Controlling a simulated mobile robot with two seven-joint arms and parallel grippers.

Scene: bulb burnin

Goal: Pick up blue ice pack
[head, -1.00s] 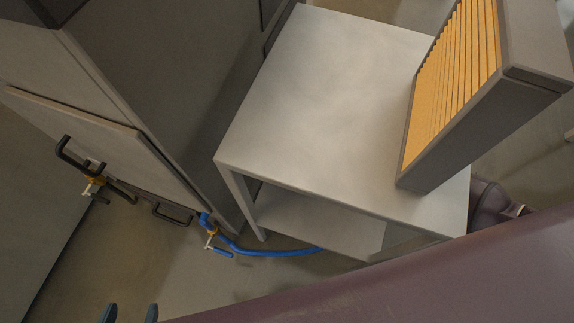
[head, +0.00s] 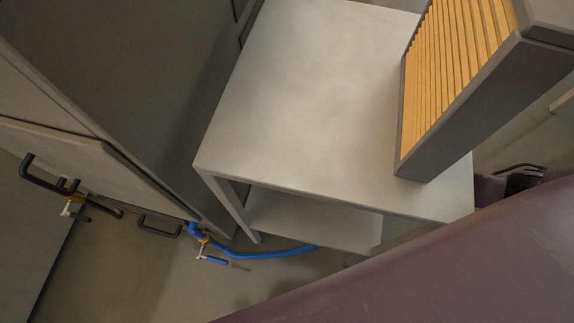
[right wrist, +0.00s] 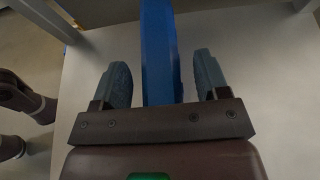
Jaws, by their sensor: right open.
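A long blue slab, which looks like the blue ice pack (right wrist: 158,22), shows in the right wrist view. It runs from the top edge down between the fingers of my right gripper (right wrist: 161,62). The gripper is open, with a gap between each finger and the slab's sides. I cannot tell how far the fingers reach down beside it. A pale surface lies behind it. I do not see the ice pack or my right gripper in the head view. My left gripper is not in view.
In the head view, a grey table (head: 300,90) with a lower shelf (head: 315,220) carries a tall block with yellow pleats (head: 455,75). A grey cabinet (head: 130,90) stands left of it. A blue hose (head: 270,254) with a valve lies on the floor. My arm crosses the lower right.

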